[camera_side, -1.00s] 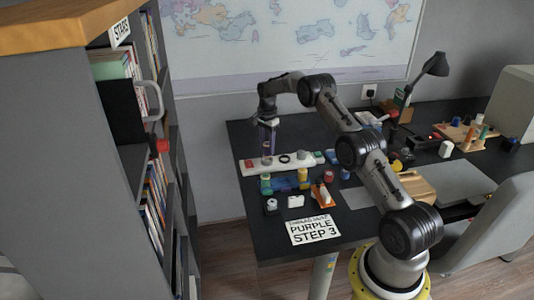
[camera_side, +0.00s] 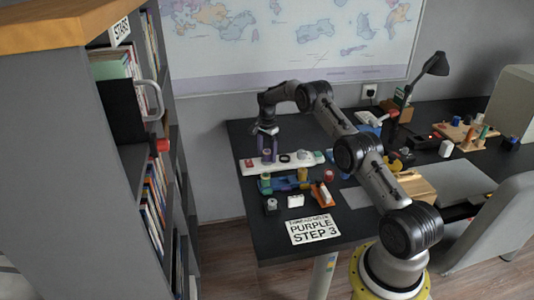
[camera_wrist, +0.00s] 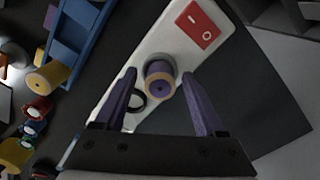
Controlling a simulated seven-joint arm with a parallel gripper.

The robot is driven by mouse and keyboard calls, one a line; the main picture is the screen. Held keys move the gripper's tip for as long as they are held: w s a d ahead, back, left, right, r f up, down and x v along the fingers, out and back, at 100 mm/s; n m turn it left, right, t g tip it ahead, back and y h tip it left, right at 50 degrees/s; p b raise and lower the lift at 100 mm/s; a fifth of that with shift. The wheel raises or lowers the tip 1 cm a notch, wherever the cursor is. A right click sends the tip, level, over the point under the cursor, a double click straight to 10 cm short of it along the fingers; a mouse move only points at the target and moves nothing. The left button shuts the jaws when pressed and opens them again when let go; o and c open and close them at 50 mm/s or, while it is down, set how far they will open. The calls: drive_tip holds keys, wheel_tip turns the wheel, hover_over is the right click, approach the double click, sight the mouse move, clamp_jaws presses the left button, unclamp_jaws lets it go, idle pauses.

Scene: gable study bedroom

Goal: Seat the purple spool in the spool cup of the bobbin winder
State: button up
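The purple spool (camera_wrist: 160,80), with tan end flanges, stands upright on the white bobbin winder (camera_wrist: 172,38). The grey rim of the spool cup (camera_wrist: 152,60) shows around its far side in the wrist view; how deep the spool sits is hidden. In the side view the spool (camera_side: 267,155) is at the winder's left end (camera_side: 248,168). My gripper (camera_wrist: 159,76) is open, with one purple finger on each side of the spool and visible gaps between. In the side view my gripper (camera_side: 267,150) is over the winder's left end.
The winder has a red switch (camera_wrist: 199,24) and a black ring (camera_wrist: 136,101). A blue rack (camera_wrist: 77,38) and a yellow spool (camera_wrist: 47,77) lie beside it. Several small items stand in front of the winder, near the "PURPLE STEP 3" card (camera_side: 314,230).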

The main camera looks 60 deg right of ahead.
sight(267, 151)
wheel_tip(267, 151, up, 12)
drive_tip(key=s+a+r+n+t, duration=0.1)
drive_tip(key=s+a+r+n, duration=0.4)
drive_tip(key=a+r, duration=0.5)
drive_tip(key=s+a+r+n+t, duration=0.1)
drive_tip(key=s+a+r+n, duration=0.35)
drive_tip(key=a+r, duration=0.6)
drive_tip(key=s+a+r+n+t, duration=0.2)
drive_tip(key=s+a+n, duration=0.45)
drive_tip(key=s, duration=0.65)
drive_tip(key=s+a+f+n, duration=0.2)
drive_tip(key=s+a+f, duration=0.1)
drive_tip(key=s, duration=0.3)
drive_tip(key=s+a+f+n+t, duration=0.1)
drive_tip(key=s+a+f+n, duration=0.1)
drive_tip(key=s, duration=0.5)
drive_tip(key=shift+s+a+f+t, duration=0.2)
drive_tip(key=shift+a+f+t, duration=0.1)
drive_tip(key=shift+a+f, duration=0.3)
